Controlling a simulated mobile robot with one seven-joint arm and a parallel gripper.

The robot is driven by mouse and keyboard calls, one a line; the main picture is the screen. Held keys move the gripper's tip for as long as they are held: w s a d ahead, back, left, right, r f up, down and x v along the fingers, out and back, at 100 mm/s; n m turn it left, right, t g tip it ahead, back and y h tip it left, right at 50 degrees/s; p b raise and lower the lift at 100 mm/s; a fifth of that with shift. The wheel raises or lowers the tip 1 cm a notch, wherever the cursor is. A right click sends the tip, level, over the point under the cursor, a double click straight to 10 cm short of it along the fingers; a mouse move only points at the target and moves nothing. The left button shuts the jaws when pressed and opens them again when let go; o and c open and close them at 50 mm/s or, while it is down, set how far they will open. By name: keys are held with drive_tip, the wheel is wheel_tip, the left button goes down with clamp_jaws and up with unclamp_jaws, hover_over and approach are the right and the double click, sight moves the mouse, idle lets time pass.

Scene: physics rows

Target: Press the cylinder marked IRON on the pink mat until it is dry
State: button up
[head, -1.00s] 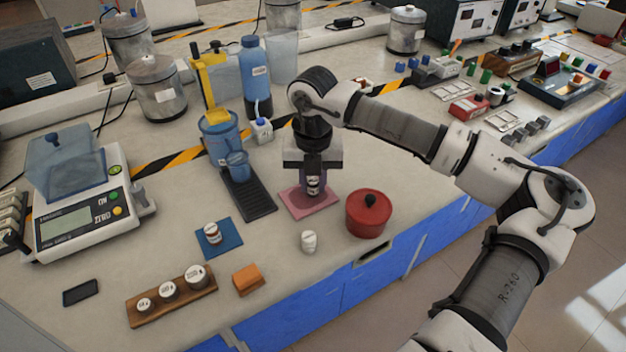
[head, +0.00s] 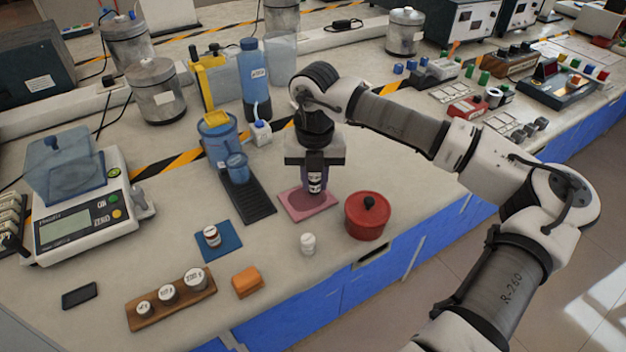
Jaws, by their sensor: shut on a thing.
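My gripper (head: 315,178) points down over the pink mat (head: 296,206) and is shut on a small cylinder (head: 315,186) with a dark and white label. The print on that label is too small to read. The cylinder is upright at the mat; I cannot tell whether its base touches it. A second labelled cylinder (head: 212,236) stands on a blue mat (head: 228,246) to the left. Whether the pink mat is wet or dry does not show.
A red lidded pot (head: 367,218) stands close right of the pink mat, a white cylinder (head: 308,244) in front. A dark tray (head: 252,203) lies left. An orange block (head: 247,282) and a wooden weight holder (head: 180,303) are near the front edge. A scale (head: 80,220) stands far left.

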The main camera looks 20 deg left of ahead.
drive_tip(key=shift+r+p, duration=1.15)
drive_tip(key=shift+r, duration=1.4)
